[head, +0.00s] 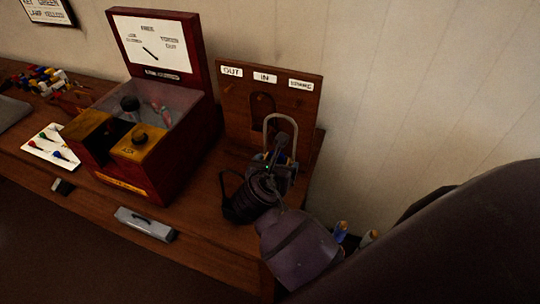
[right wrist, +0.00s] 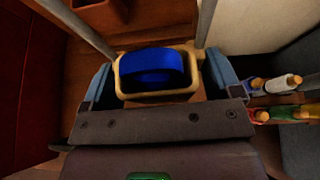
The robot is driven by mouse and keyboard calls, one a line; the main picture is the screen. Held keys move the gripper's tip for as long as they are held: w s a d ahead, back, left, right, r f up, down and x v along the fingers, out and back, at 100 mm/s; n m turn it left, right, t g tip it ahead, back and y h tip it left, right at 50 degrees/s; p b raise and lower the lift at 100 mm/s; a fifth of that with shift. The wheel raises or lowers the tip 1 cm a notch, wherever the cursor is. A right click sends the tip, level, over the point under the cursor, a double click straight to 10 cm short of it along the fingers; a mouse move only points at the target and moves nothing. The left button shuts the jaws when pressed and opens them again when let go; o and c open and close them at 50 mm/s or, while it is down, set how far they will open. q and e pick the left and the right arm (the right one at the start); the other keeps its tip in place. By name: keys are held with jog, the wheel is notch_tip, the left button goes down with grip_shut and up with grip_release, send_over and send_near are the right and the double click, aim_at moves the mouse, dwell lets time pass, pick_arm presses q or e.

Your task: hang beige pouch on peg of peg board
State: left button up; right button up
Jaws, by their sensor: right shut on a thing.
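The peg board (head: 233,112) is an upright brown wooden panel with white labels OUT, IN and SPARE above its pegs. My right gripper (head: 277,170) is in front of its lower part. In the right wrist view, the fingers of the gripper (right wrist: 158,78) are shut on both sides of the beige pouch (right wrist: 158,97), an open-topped box with something blue inside. The pouch's pale loop (head: 282,117) stands up in front of the board, between IN and SPARE. I cannot tell whether it touches a peg. The pouch body is mostly hidden by my gripper in the head view.
A brown object (head: 262,105) is on the board under IN. A red-brown box (head: 175,150) with a raised dial panel stands left of the board. Colored-handled items (right wrist: 275,98) are at the right. The table's front edge (head: 215,240) is close by.

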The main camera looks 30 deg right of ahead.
jog(key=shift+s+d+f+m, duration=0.1)
jog(key=shift+s+f+m, duration=0.15)
jog(key=shift+s+m, duration=0.05)
jog(key=w+d, duration=0.2)
jog(key=w+d+f, duration=0.1)
jog(key=w+d, duration=0.1)
jog(key=d, duration=0.1)
jog(key=w+d+f, duration=0.1)
jog(key=w+d, duration=0.2)
jog(key=shift+d, duration=0.1)
dwell(1.7)
jog(key=shift+f, duration=0.1)
dwell(0.6)
jog(key=o, duration=0.7)
